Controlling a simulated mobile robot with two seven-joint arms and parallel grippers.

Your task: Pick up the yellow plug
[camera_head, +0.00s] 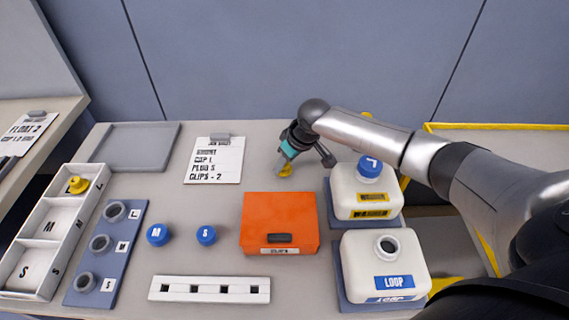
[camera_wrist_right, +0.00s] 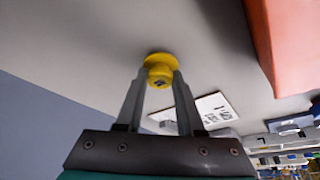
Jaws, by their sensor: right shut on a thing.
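A yellow plug (camera_head: 286,171) is on the grey table behind the orange box, at the tips of my right gripper (camera_head: 281,168). In the right wrist view the plug (camera_wrist_right: 160,70) has a wide flange and a narrower knob, and the two fingers of my right gripper (camera_wrist_right: 158,85) are closed on its knob. Its flange appears to touch or nearly touch the table; I cannot tell which. Another yellow plug (camera_head: 78,184) sits in the L compartment of the white tray (camera_head: 27,243) at the left. My left gripper is not in view.
An orange clips box (camera_head: 279,221) stands in front of my right gripper. White tanks (camera_head: 385,265) stand to the right, one with a blue L cap (camera_head: 370,167). Blue caps (camera_head: 157,235), a slotted white strip (camera_head: 209,289) and a job sheet (camera_head: 215,162) lie leftward.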

